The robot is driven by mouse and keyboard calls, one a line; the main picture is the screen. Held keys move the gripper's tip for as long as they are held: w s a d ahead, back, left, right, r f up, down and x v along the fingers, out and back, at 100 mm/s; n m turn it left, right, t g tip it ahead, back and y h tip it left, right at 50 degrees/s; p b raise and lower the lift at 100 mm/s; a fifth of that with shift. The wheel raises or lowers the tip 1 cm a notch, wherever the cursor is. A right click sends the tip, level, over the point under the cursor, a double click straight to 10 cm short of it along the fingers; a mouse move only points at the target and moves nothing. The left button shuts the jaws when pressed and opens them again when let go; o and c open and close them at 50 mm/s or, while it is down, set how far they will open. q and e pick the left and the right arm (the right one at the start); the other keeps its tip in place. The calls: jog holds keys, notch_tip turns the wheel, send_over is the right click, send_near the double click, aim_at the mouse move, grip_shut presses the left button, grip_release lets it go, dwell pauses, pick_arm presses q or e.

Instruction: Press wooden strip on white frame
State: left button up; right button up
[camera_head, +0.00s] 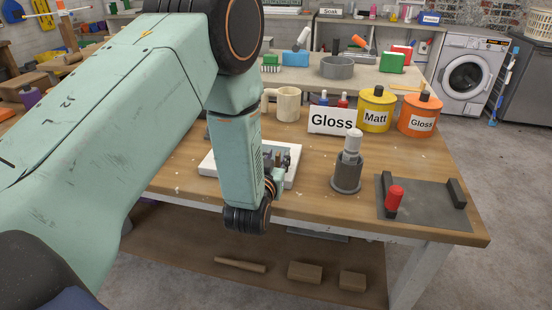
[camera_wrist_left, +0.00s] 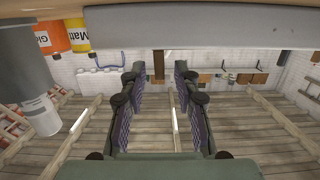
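A white frame (camera_head: 207,163) lies on the wooden workbench in the head view, largely hidden behind my left forearm and wrist. My left gripper (camera_head: 279,160) is low over or at the frame, with its dark fingers partly hidden by the wrist. In the left wrist view the gripper (camera_wrist_left: 158,74) is open, its two purple-padded fingers apart. A pale grey slab, possibly the frame, fills the top of that view. A brown upright piece shows beyond the fingertips; I cannot tell if it is the wooden strip. No strip is clearly visible in the head view. My right gripper is not in view.
Right of the frame stand a grey cup holding a pale cylinder (camera_head: 352,142), a Gloss sign (camera_head: 332,120), a yellow Matt tin (camera_head: 376,112) and an orange Gloss tin (camera_head: 420,116). A dark plate (camera_head: 430,204) with a red-handled tool lies near the right edge. Wood blocks (camera_head: 305,272) lie below.

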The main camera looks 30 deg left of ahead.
pick_arm(q)
jog(key=shift+s, duration=0.1)
jog(key=v, duration=1.2)
jog(key=shift+a, duration=0.1)
dwell(0.3)
jog(key=s+d+f+m+g+h, duration=0.1)
jog(key=s+f+g, duration=0.3)
jog(key=f, duration=0.3)
jog(key=s+f+m+g+h, duration=0.1)
jog(key=s+f+g, duration=0.25)
jog(key=f, duration=0.35)
jog(key=s+d+f+g+h, duration=0.1)
jog(key=s+f+g, duration=0.3)
jog(key=s, duration=0.6)
jog(key=s+d+f+g+h, duration=0.1)
jog(key=s+f+g, duration=0.3)
jog(key=s, duration=0.7)
notch_tip(320, 180, down, 3)
jog(key=shift+r, duration=0.15)
jog(key=shift+s+a, duration=0.1)
